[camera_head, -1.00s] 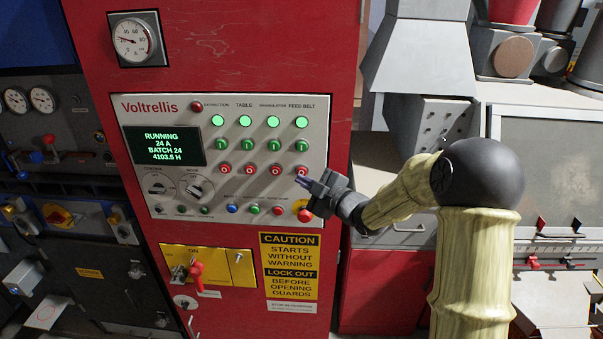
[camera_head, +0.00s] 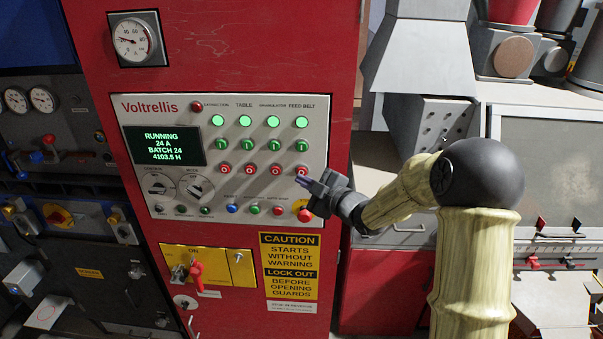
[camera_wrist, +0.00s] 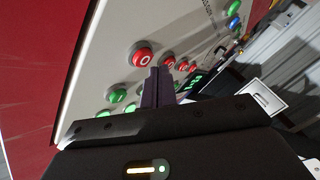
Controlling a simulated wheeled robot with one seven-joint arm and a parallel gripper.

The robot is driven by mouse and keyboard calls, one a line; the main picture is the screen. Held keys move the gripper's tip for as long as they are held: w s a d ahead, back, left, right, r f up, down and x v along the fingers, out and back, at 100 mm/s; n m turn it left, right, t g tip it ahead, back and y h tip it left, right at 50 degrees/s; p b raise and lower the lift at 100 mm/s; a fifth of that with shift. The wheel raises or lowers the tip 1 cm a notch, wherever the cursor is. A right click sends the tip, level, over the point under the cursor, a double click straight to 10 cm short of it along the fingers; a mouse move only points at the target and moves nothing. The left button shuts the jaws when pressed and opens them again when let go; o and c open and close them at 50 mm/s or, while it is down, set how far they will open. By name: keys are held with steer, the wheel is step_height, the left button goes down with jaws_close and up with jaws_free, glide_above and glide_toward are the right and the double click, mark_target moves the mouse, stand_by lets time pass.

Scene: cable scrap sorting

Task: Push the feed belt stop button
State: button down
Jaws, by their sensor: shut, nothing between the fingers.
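The feed belt stop button (camera_head: 301,170) is the red one at the right end of the red row on the panel, under the label FEED BELT. In the wrist view the nearest red button (camera_wrist: 142,55) appears to be the same one, just left of the fingertips. My gripper (camera_head: 299,181) is shut and empty, its tips close to the panel just below this button. In the wrist view the dark closed fingers (camera_wrist: 157,80) point at the panel beside the red row. I cannot tell whether they touch it. The feed belt lamp (camera_head: 301,122) is lit green.
A green start button (camera_head: 302,146) sits directly above the stop button, and other red buttons (camera_head: 275,169) line up to its left. A red mushroom button (camera_head: 305,214) on yellow is just below my gripper. The display (camera_head: 163,146) reads RUNNING.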

steer(key=shift+w, duration=0.1)
steer(key=shift+w, duration=0.3)
steer(key=shift+w, duration=0.45)
stand_by(0.8)
steer(key=shift+s+b, duration=0.9)
steer(key=s+b, duration=0.2)
steer(key=s, duration=0.3)
steer(key=shift+b, duration=0.35)
